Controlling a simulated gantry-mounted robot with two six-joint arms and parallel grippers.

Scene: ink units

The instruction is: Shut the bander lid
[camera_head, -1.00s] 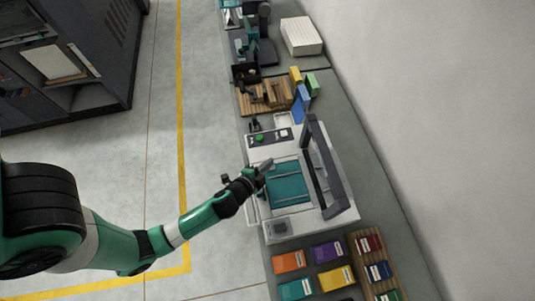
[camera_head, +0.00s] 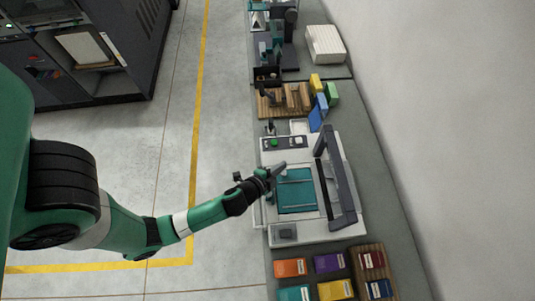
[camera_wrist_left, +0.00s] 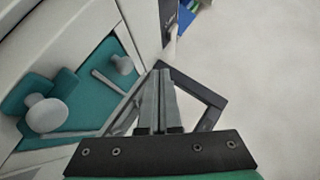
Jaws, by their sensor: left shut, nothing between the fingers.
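The bander (camera_head: 285,235) is a white machine on the grey bench with a teal bed (camera_head: 297,192) and a control strip with a green button. Its lid, a dark frame (camera_head: 337,180), stands raised along the machine's right side. In the left wrist view the dark lid frame (camera_wrist_left: 210,115) shows beyond my fingers. My left gripper (camera_head: 279,169) is shut and empty, over the left edge of the teal bed and apart from the lid in the head view. It also shows in the left wrist view (camera_wrist_left: 160,75). My right gripper is not in view.
Coloured packs (camera_head: 291,268) lie in front of the bander, beside a wooden rack (camera_head: 374,268). Behind it are a wooden stand (camera_head: 284,100) and blue, yellow and green blocks (camera_head: 318,112). A wall runs along the right; open floor lies left.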

